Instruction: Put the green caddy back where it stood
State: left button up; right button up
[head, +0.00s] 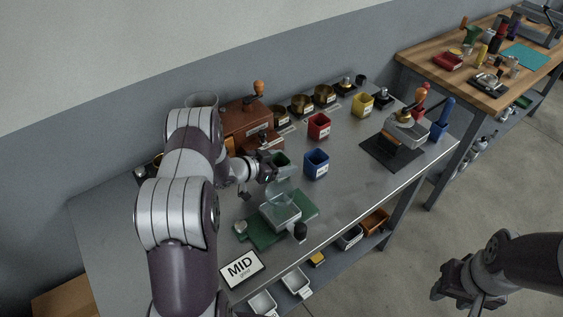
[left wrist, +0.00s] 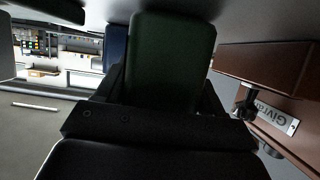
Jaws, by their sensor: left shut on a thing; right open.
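The green caddy (head: 281,167) is a small dark green open box with a white label, near the middle of the metal table in the head view. My left gripper (head: 268,170) is shut on it from the left. The caddy (left wrist: 170,60) fills the middle of the left wrist view between my fingers. I cannot tell whether its base touches the table. My right gripper (head: 462,290) is open and empty at the lower right, over the floor and away from the table.
A blue caddy (head: 316,164) stands just right of the green one, a red caddy (head: 318,126) behind, a yellow caddy (head: 362,105) farther right. A brown wooden grinder (head: 243,118) stands behind my left gripper. A scale on a green mat (head: 306,202) and a MID sign (head: 242,268) lie in front.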

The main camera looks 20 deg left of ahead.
pick_arm(q)
jog(key=shift+f, duration=0.1)
jog(key=o, duration=1.2)
jog(key=shift+c, duration=0.2)
jog(key=shift+s+a+r, duration=0.1)
jog(key=shift+s+r, duration=0.05)
jog(key=shift+r, duration=0.05)
jog(key=v, duration=1.1)
jog(key=shift+s+a+b, duration=0.2)
jog(key=shift+s+b, duration=0.1)
jog(key=shift+b, duration=0.05)
jog(key=shift+r, duration=0.1)
